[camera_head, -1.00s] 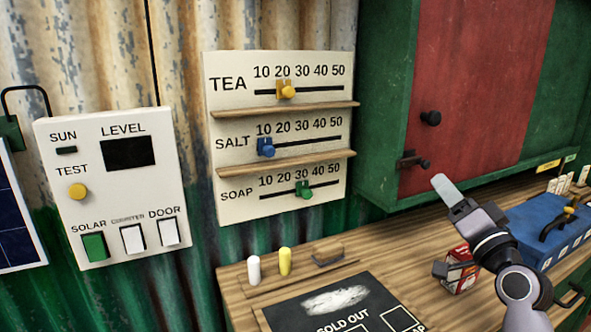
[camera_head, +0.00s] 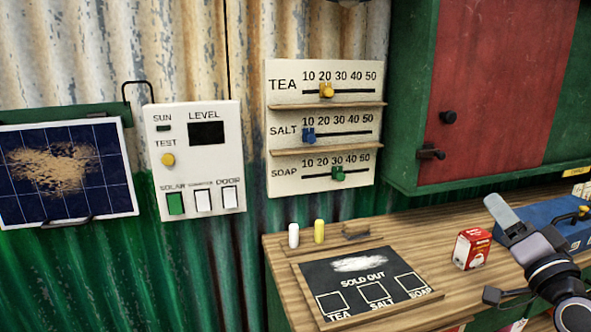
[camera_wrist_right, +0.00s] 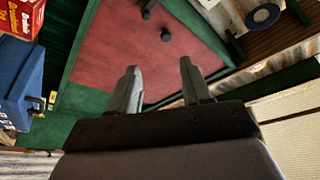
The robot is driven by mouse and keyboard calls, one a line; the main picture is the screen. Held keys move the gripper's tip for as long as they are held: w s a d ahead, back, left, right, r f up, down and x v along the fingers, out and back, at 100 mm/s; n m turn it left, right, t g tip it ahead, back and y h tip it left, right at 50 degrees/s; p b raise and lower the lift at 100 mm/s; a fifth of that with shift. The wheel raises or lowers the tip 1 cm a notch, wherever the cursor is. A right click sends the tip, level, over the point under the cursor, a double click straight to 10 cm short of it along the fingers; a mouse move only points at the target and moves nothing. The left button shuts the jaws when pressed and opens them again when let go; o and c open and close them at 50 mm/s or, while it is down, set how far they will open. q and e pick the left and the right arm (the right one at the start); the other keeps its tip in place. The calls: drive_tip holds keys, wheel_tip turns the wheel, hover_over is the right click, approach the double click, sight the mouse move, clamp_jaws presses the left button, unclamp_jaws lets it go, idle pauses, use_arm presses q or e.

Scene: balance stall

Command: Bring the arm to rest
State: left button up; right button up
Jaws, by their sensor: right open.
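My right gripper (camera_head: 498,250) is at the lower right of the head view, in front of the wooden counter and the blue box. In the right wrist view its two fingers (camera_wrist_right: 160,88) stand apart with nothing between them. Behind them in that view is the red door panel (camera_wrist_right: 140,50) with dark knobs. My left gripper does not show in either view.
A red and white box (camera_head: 472,249) stands on the counter (camera_head: 440,240) beside my right gripper. A blue box (camera_head: 540,222) is behind it. A chalkboard (camera_head: 360,283) lies on the counter. A green cabinet (camera_head: 405,110) with a red door hangs above.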

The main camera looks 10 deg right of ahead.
drive_tip(key=s+a+f+n+g+y, duration=0.2)
drive_tip(key=a+f+n+g, duration=0.2)
drive_tip(key=a+f, duration=0.45)
drive_tip(key=s+a+f+n+g+y, duration=0.2)
drive_tip(key=a+f+n+g+y, duration=0.25)
drive_tip(key=f, duration=0.65)
drive_tip(key=s+a+f+n+g+h, duration=0.1)
drive_tip(key=s+a+f+n+g, duration=0.1)
drive_tip(key=s+a+f+g, duration=0.5)
drive_tip(key=s+a+f+n+g+h, duration=0.15)
drive_tip(key=s+f, duration=0.35)
drive_tip(key=s, duration=0.7)
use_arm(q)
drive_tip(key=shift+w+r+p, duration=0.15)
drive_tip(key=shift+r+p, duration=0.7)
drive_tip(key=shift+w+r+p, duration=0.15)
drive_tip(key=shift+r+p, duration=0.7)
use_arm(e)
drive_tip(key=w+a+f+t+y, duration=0.1)
drive_tip(key=w+a+f+t, duration=0.2)
drive_tip(key=w+f+t, duration=0.3)
drive_tip(key=shift+a+y, duration=0.2)
drive_tip(key=shift+y, duration=0.1)
